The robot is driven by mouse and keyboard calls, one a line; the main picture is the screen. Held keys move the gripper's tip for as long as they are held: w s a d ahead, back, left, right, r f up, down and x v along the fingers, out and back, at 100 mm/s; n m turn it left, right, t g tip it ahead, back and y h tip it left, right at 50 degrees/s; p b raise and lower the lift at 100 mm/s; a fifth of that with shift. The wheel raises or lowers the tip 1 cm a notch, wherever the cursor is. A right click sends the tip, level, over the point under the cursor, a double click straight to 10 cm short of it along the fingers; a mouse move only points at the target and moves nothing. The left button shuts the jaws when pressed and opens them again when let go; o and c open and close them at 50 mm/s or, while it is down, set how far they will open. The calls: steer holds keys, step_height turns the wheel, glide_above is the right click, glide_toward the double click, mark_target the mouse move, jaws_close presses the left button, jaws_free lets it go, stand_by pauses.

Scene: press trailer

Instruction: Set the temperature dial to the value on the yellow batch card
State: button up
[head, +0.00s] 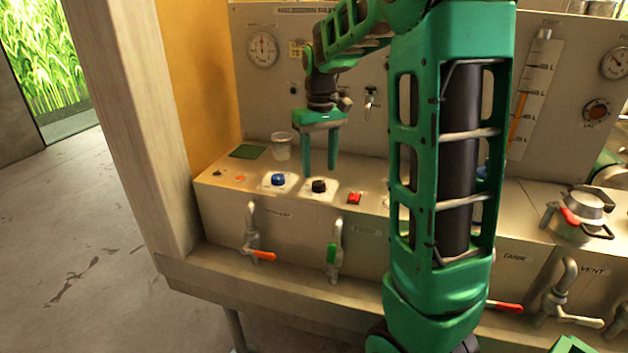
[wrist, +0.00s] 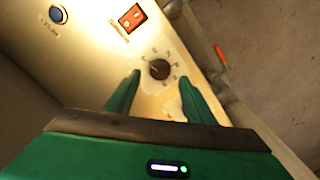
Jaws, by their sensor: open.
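A black dial (head: 319,186) sits on a pale plate on the sloped console top. In the wrist view the dial (wrist: 159,69) has small marks around it, too small to read, and its pointer direction is unclear. My gripper (head: 320,172) is open and points down over the dial. In the wrist view the open fingers (wrist: 160,78) appear on either side of the dial, with a gap on both sides; whether they are down at its height I cannot tell. A small yellowish card (head: 296,49) with digits is on the back panel, partly beside my arm; its value is not clearly legible.
A blue knob (head: 278,180) is left of the dial, and a red switch (head: 354,198) is right of it. A clear cup (head: 281,147) stands behind. An orange-handled valve (head: 259,254) and a green-handled valve (head: 332,254) hang on the console front. My arm hides the console's middle.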

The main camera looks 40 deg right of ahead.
mark_target(319, 183)
steer(key=shift+f, duration=2.35)
